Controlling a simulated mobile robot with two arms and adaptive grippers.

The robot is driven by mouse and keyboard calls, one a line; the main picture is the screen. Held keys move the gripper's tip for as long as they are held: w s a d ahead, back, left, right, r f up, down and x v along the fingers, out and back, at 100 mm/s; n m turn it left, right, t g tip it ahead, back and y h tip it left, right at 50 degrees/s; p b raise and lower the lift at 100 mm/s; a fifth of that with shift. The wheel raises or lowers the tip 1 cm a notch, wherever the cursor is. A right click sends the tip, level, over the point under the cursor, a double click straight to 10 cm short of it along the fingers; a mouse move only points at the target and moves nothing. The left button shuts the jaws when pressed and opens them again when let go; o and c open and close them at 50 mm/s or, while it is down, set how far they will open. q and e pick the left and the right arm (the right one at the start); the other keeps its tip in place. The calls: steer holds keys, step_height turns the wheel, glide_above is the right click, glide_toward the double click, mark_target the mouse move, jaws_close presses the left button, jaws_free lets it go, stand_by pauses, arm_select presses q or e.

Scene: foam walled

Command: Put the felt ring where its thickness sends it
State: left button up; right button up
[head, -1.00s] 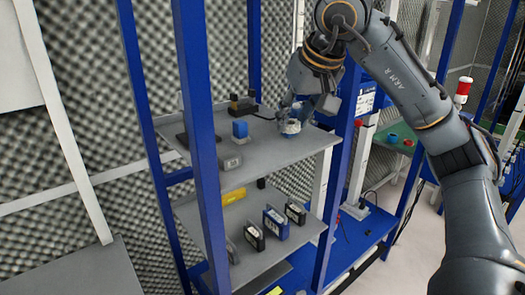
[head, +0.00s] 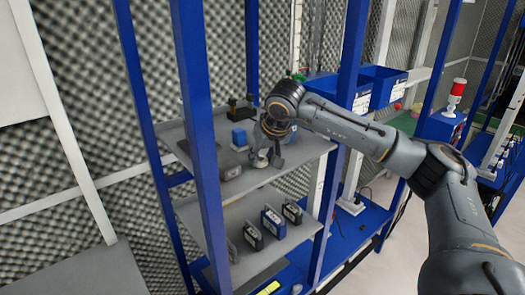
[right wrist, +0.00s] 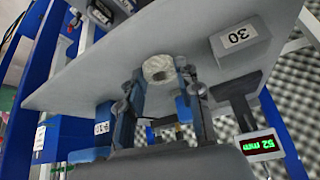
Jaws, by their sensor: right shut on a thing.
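The felt ring (right wrist: 158,68) is pale and round with a dark centre hole. In the right wrist view it sits between the fingertips of my right gripper (right wrist: 150,84), which is shut on it. In the head view my right gripper (head: 264,158) is low over the upper grey shelf (head: 285,158), near its front edge, and mostly covers the ring. I cannot tell whether the ring touches the shelf. A display (right wrist: 262,144) reads "52 mm" in green. My left gripper is not in view.
Blue bins (head: 383,82) with labels stand behind the rack. Several labelled cases, one a blue case (head: 274,222), stand on the lower shelf. Blue rack posts (head: 203,150) rise in front and beside.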

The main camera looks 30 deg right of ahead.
steer(key=shift+f, duration=0.15)
steer(key=shift+f+b, duration=0.2)
steer(key=shift+b, duration=0.15)
steer(key=o, duration=0.8)
steer(key=shift+o, duration=0.2)
steer(key=shift+r, duration=0.1)
